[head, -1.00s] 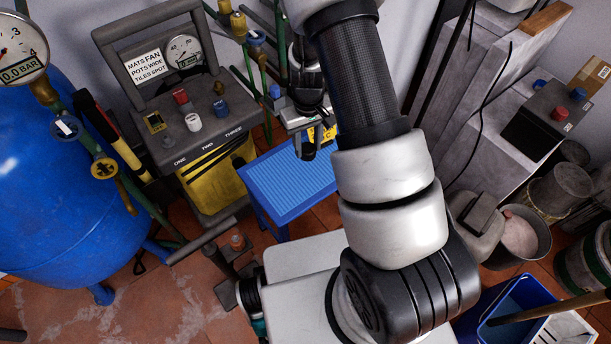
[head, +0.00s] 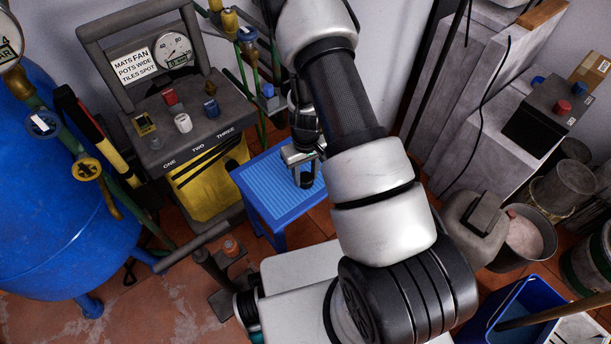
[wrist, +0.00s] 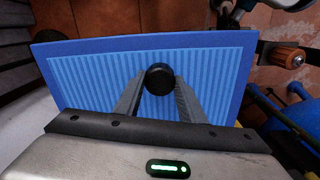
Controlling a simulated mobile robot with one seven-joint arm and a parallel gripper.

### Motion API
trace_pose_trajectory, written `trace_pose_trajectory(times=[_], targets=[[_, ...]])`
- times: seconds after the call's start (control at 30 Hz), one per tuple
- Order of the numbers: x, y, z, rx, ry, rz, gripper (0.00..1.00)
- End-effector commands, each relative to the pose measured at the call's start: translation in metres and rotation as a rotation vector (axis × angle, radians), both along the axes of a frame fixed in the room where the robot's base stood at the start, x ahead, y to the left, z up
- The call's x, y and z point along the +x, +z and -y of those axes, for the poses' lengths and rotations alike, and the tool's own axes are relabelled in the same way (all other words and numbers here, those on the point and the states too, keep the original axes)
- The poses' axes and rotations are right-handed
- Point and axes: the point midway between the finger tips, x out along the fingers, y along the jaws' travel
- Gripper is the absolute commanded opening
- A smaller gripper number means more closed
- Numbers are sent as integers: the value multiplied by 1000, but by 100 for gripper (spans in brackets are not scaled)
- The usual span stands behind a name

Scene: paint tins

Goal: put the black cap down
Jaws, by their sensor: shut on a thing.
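The black cap (wrist: 159,79) sits between the two fingertips of my gripper (head: 304,176) in the wrist view. The fingers are shut on it from both sides. In the head view, the gripper is over the right part of the blue stool (head: 258,196), and its dark fingers and the cap are hard to tell apart there. The stool's ribbed blue top (wrist: 95,90) fills the view behind the cap in the wrist view. I cannot tell whether the cap touches the top or hangs just above it.
The rest of the ribbed top looks bare. A machine with a dark panel (head: 180,130), knobs and a yellow body stands left of the stool. A blue tank (head: 60,210) is at far left. A grey cabinet (head: 445,110), pails and a blue bucket (head: 515,310) are at right.

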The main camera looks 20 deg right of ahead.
Motion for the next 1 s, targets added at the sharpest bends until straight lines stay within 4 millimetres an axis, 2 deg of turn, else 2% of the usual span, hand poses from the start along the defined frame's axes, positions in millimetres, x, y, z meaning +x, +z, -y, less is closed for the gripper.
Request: trace_pose_trajectory(times=[0.37,0.4,0.5,0.8,0.93,1.0], targets=[[1,-6,0,0,1,2,9],[1,-4,0,0,1,2,41],[1,-4,0,0,1,2,55],[1,-2,0,0,1,2,55],[1,11,0,0,2,4,55],[2,24,-1,0,2,6,55]])
